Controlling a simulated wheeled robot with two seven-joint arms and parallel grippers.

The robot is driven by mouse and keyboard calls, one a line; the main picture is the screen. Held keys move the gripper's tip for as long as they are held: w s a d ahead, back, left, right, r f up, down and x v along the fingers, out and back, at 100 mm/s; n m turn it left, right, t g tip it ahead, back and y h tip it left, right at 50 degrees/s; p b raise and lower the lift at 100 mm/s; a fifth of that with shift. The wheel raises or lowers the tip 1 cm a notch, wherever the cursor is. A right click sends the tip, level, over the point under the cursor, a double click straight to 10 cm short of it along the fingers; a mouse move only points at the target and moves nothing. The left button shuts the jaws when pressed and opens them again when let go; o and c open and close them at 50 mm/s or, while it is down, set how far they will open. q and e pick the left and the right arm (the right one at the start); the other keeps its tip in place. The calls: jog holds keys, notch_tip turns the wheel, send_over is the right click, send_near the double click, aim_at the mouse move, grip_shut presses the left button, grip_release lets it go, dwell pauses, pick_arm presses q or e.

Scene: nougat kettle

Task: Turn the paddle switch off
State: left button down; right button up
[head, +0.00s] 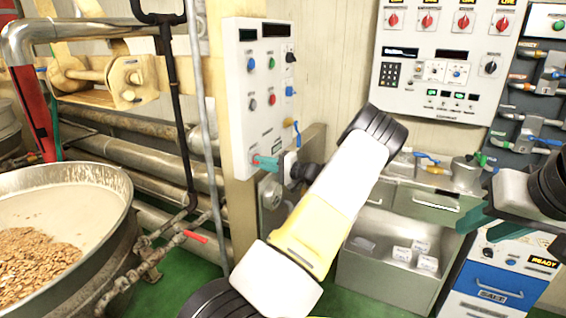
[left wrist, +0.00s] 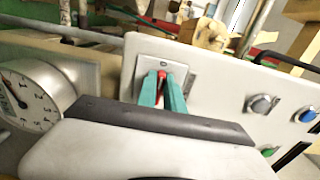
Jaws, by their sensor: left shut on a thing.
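The paddle switch is a small red lever on a grey plate low on the white control panel; its red tip shows in the head view (head: 256,160) and in the left wrist view (left wrist: 162,76). My left gripper (head: 266,162) is at the panel, its teal fingers shut on the red lever, one on each side in the left wrist view (left wrist: 161,88). The fingers hide much of the lever, so I cannot tell its exact position. My right gripper (head: 474,216) is at the right side, well away from the switch; its finger gap is not clear.
The control panel (head: 262,90) carries several buttons and knobs. A round gauge (left wrist: 32,98) is beside the switch. A kettle of nuts (head: 100,190) stands at left.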

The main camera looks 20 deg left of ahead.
dwell(0.4)
pick_arm(q)
jog(key=c, duration=1.5)
grip_release()
jog(key=shift+o, duration=0.2)
jog(key=d, duration=0.8)
jog(key=shift+s, duration=0.3)
jog(key=shift+a, duration=0.1)
